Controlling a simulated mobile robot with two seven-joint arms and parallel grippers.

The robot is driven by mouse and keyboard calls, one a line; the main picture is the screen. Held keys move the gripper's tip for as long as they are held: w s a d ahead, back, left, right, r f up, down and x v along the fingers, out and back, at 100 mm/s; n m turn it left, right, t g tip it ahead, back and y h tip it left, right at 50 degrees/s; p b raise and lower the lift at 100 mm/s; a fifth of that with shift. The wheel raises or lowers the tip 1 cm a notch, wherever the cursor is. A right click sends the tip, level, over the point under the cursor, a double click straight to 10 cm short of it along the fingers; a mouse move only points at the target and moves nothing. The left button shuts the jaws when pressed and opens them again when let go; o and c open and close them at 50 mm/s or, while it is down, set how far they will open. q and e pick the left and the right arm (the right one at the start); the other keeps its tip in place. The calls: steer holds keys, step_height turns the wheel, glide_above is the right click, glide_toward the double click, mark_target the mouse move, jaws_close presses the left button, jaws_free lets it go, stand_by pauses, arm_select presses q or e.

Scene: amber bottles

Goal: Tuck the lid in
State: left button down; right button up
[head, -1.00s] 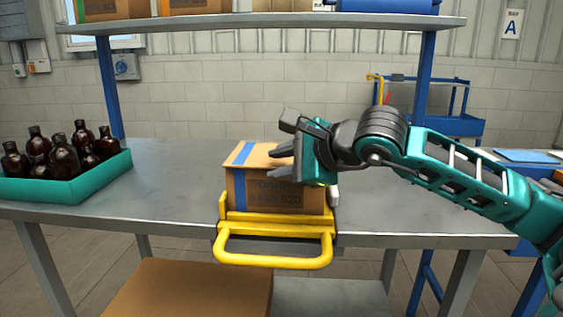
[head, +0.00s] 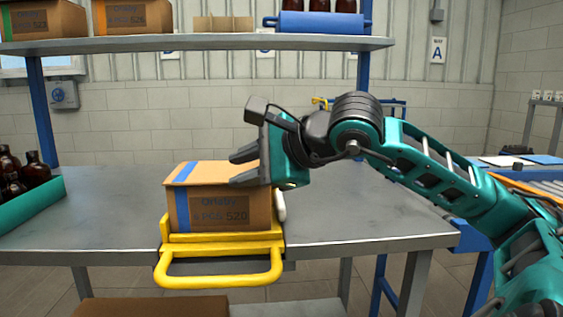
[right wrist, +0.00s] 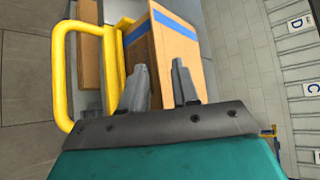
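A brown cardboard box (head: 207,215) with a blue tape strip stands in a yellow holder (head: 217,281) at the table's front edge. Its lid (head: 205,173) lies over the top, looking nearly flat. My right gripper (head: 234,169) is at the box's upper right, fingers pointing left, one above the other with a gap between them. The fingers cover the lid's right part, so I cannot tell whether they touch it or whether its edge is inside. In the right wrist view the box (right wrist: 186,52) shows beyond the two separated fingers (right wrist: 160,84). My left gripper is out of view.
A teal tray (head: 32,212) of amber bottles (head: 36,170) stands at the left. A shelf (head: 200,46) with boxes spans above the table. The grey table (head: 110,213) is clear between tray and box. A brown surface (head: 150,306) lies below, in front.

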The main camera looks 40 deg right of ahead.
steer(key=v, duration=0.7)
steer(key=shift+s, duration=0.3)
steer(key=shift+d+r, duration=0.1)
steer(key=shift+r, duration=0.05)
